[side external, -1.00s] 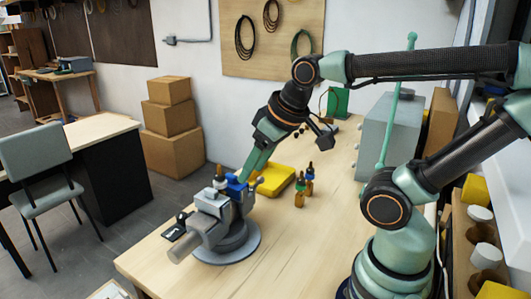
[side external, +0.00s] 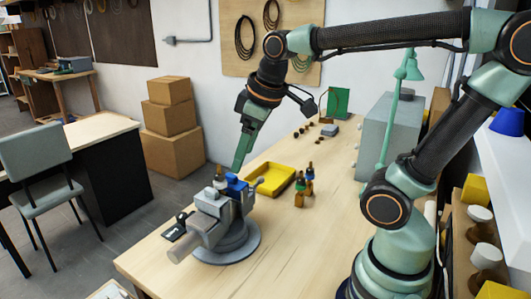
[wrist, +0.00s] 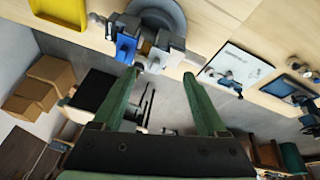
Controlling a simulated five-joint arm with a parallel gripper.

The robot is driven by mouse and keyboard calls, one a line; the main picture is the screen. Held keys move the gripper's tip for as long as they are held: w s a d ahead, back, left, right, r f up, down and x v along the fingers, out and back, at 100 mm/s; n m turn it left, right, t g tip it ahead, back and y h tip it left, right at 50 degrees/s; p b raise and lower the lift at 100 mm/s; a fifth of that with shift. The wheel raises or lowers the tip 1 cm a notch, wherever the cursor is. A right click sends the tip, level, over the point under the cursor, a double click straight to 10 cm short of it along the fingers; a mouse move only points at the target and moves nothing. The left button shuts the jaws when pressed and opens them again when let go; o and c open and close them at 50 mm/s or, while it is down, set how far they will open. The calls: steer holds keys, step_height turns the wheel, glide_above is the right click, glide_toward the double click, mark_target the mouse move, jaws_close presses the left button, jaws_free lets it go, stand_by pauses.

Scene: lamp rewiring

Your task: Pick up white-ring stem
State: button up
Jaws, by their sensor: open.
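A stem with a dark top and what looks like a white ring (side external: 220,181) stands upright at the grey vise (side external: 222,215) in the side view, beside a blue part (side external: 236,183). I cannot tell whether the vise clamps it. My gripper (side external: 238,168) points down just above and behind the vise, apart from the stem. In the wrist view the two green fingers (wrist: 161,74) are spread with nothing between them. The vise (wrist: 160,14) and its blue part (wrist: 125,47) show beyond the fingertips; the stem is too small there to tell clearly.
Two amber stems with coloured rings (side external: 299,191) stand right of the vise, by a yellow tray (side external: 271,179). A grey box (side external: 387,130) and a green lamp (side external: 408,67) stand farther right. A dark flat item (side external: 174,232) lies left of the vise. The front tabletop is clear.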

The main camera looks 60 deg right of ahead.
mark_target(220, 173)
steer(key=w+d+n+g, duration=0.1)
steer(key=w+n, duration=0.2)
steer(key=w+d+n+g, duration=0.1)
steer(key=w+n, duration=0.2)
steer(key=w+d+n+g, duration=0.1)
steer(key=w+n+g, duration=0.1)
steer(key=w+n, duration=0.1)
steer(key=shift+w+d+n, duration=0.25)
steer(key=shift+w+n, duration=0.15)
steer(key=shift+w+f, duration=0.1)
steer(key=shift+f, duration=0.15)
step_height(220, 173, down, 6)
steer(key=shift+f, duration=0.2)
steer(key=shift+a+f, duration=0.2)
steer(key=shift+f, duration=2.45)
jaws_close()
